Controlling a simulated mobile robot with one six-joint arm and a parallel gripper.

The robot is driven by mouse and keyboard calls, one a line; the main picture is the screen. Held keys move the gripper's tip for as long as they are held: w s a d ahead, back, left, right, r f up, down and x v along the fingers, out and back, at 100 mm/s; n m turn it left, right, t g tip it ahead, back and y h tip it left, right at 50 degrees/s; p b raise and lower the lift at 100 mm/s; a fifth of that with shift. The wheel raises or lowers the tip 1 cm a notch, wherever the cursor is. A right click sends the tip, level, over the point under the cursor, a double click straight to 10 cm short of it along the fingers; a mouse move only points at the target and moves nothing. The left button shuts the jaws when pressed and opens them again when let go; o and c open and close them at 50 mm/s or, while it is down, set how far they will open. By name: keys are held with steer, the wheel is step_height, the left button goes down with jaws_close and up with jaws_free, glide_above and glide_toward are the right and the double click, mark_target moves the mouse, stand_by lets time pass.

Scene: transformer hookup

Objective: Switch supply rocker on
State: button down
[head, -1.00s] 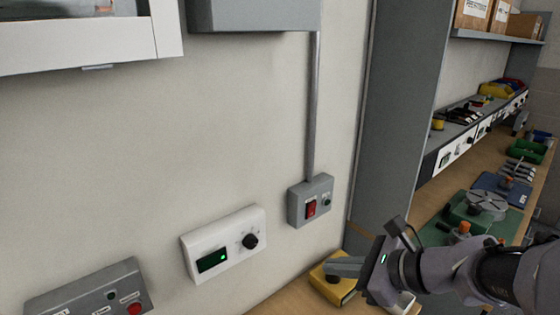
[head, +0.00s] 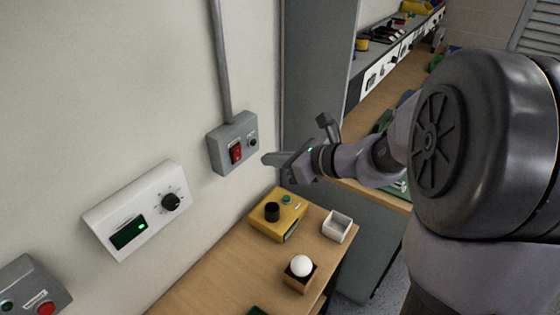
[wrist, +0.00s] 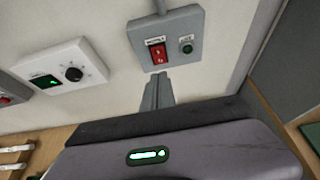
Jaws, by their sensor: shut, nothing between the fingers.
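The supply box (head: 219,146) is a grey wall box at the foot of a vertical conduit. It carries a red rocker (head: 236,153) and a small green round part to its right. My gripper (head: 267,159) is shut and empty, its tips pointing at the wall just right of and slightly below the box in the head view. In the wrist view the red rocker (wrist: 158,53) shows at the top middle, with the shut fingertips (wrist: 156,82) just below the box. I cannot tell whether they touch it, nor which way the rocker is set.
A white wall unit (head: 140,205) with a green display and black knob is left of the box. A grey box with a red button (head: 46,308) is further left. Below stand a yellow box (head: 278,215), a white bin (head: 338,227) and a white ball on a holder (head: 301,267).

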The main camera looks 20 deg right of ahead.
mark_target(238, 149)
steer(key=x, duration=0.2)
steer(key=r+b+x, duration=0.1)
steer(key=x, duration=0.4)
steer(key=shift+w+a+r, duration=0.25)
steer(key=shift+w, duration=0.15)
steer(key=shift+w+a+r, duration=0.1)
steer(key=shift+w+a, duration=0.1)
steer(key=shift+w, duration=0.1)
steer(key=shift+w+a+r, duration=0.15)
steer(key=shift+w+a, duration=0.05)
steer(key=shift+w, duration=0.1)
steer(key=shift+r, duration=0.15)
steer(key=shift+r+p, duration=0.7)
steer(key=shift+p, duration=0.05)
steer(key=shift+d, duration=0.1)
